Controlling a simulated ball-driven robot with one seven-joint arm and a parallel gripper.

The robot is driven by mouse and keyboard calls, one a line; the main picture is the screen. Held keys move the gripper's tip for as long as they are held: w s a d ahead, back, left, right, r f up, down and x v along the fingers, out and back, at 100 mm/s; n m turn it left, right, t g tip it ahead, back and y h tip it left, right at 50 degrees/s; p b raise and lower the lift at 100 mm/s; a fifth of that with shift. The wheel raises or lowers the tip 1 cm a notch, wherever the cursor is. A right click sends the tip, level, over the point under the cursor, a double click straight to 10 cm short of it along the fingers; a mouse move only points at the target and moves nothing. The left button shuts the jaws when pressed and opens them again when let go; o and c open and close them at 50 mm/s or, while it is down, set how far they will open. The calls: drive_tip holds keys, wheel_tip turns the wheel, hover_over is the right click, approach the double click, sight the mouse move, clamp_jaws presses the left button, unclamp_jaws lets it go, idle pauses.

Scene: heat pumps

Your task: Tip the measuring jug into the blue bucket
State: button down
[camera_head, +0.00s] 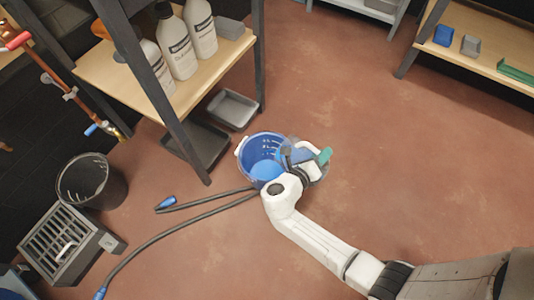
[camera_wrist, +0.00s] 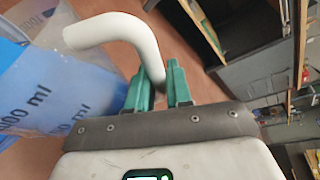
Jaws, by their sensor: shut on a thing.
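The blue bucket (camera_head: 260,147) stands on the floor near the middle of the head view, with its open top facing up. In the head view my gripper (camera_head: 318,158) is at the bucket's right side. The jug is partly hidden there by my wrist, so its exact tilt and whether it touches the rim cannot be told.
A shelf with white bottles (camera_head: 182,55) stands behind, with a grey tray (camera_head: 232,108) low beside the bucket. A black bin (camera_head: 91,182), a grilled unit (camera_head: 68,243) and a dark hose (camera_head: 160,240) lie left. The floor on the right is clear.

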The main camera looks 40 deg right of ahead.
sight(307, 146)
drive_tip(key=shift+w+a+r+n+h+b, duration=0.25)
drive_tip(key=shift+w+r+n, duration=0.2)
drive_tip(key=shift+r, duration=0.15)
drive_tip(key=shift+w+a+r+n+h+b, duration=0.15)
drive_tip(key=shift+w+r+n+b, duration=0.15)
drive_tip(key=shift+w+r, duration=0.2)
idle(3.8)
drive_tip(key=shift+w+a+r+n+g+h+p, duration=0.15)
drive_tip(key=shift+w+a+n+p, duration=0.2)
drive_tip(key=shift+w, duration=0.3)
drive_tip(key=shift+w+a+r+n+g+h+p, duration=0.1)
drive_tip(key=shift+w+a+n+g+h+p, duration=0.1)
drive_tip(key=shift+w+a+n, duration=0.35)
idle(1.9)
